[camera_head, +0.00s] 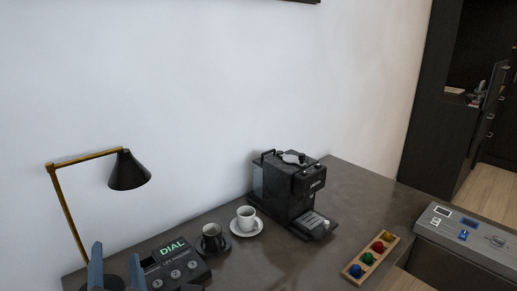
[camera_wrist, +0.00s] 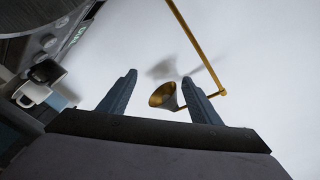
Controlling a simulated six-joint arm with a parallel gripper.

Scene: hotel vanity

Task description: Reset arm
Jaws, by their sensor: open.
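My gripper (camera_head: 116,274) shows at the bottom left edge of the head view, its two blue-grey fingers pointing up in front of the lamp's base. In the wrist view, my gripper (camera_wrist: 159,78) is open, with its fingers well apart and nothing held between them. The lamp's shade (camera_wrist: 163,96) shows between and beyond the fingers in that view. The rest of my arm is out of the head view.
A desk lamp (camera_head: 127,171), a DIAL device (camera_head: 175,264), a dark cup (camera_head: 212,238), a white cup (camera_head: 246,217) on a saucer, and a coffee machine (camera_head: 289,187) stand on the dark counter (camera_head: 345,190). A wooden tray (camera_head: 353,270) holds coloured balls. A grey panel (camera_head: 470,238) is at right.

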